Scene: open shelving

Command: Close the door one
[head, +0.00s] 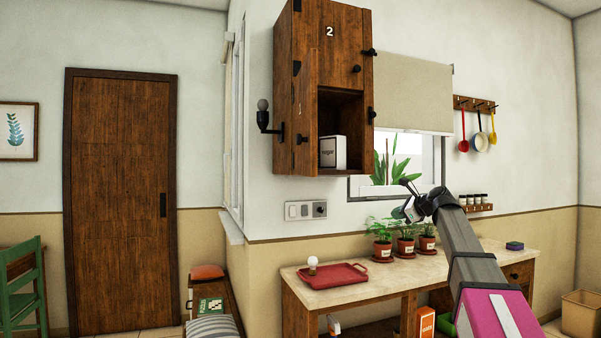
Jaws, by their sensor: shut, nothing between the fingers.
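A dark wooden wall cabinet (298,45) hangs at the upper middle. Its upper door (335,60), marked 2, is shut. The lower compartment (340,105) is open at the front, with a white sugar box (333,152) inside. A wooden panel at the left of this opening (296,155), with black fittings, seems to be the lower door swung out; its exact angle and any number on it cannot be made out. My gripper (407,200) is shut and empty, in front of the window, right of and below the cabinet, touching nothing that I can see.
Below stands a counter (335,291) with a red tray (333,277), a small bulb (312,265) and potted plants (382,240) near my arm. A wall lamp (265,118) is left of the cabinet. Utensils (480,137) hang at right. The air below the cabinet is clear.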

